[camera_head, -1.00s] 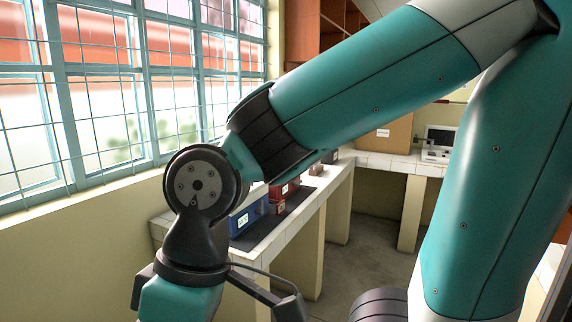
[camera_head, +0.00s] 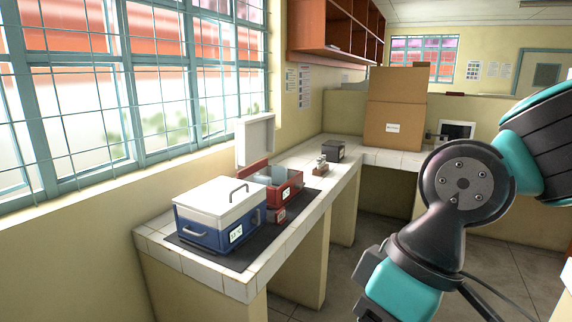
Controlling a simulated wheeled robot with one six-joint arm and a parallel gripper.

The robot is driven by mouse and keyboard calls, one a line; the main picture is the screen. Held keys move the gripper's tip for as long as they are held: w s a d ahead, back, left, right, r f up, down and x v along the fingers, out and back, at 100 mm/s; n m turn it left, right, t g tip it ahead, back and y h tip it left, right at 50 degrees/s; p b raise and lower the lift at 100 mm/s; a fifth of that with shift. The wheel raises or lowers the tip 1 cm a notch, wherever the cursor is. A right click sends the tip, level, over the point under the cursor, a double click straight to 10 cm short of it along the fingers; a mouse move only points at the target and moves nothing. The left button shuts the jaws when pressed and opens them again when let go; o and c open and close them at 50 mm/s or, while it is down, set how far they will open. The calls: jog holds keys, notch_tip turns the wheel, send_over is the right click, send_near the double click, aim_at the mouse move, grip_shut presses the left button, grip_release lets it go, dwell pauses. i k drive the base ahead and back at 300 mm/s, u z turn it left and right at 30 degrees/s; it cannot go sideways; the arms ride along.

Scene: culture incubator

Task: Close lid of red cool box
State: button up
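The red cool box (camera_head: 290,187) stands on a dark mat on the tiled counter, behind the blue one. Its white lid (camera_head: 255,141) stands upright, open, at the box's window side. Part of the box's inside shows, but its near end is hidden by the blue cool box. My arm is at the lower right, over the floor and well apart from the box. My gripper's fingertips are below the picture's edge, so its opening is not seen.
A blue cool box (camera_head: 207,232) with its white lid shut stands at the near end of the dark mat (camera_head: 232,259). A small dark box (camera_head: 333,151) and a cardboard box (camera_head: 396,112) are farther back. The window wall bounds the left; a shelf (camera_head: 338,35) hangs above.

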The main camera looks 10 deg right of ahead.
aim_at(255, 135)
jog(key=z, duration=0.7)
jog(key=i, duration=3.55)
jog(key=u, duration=1.95)
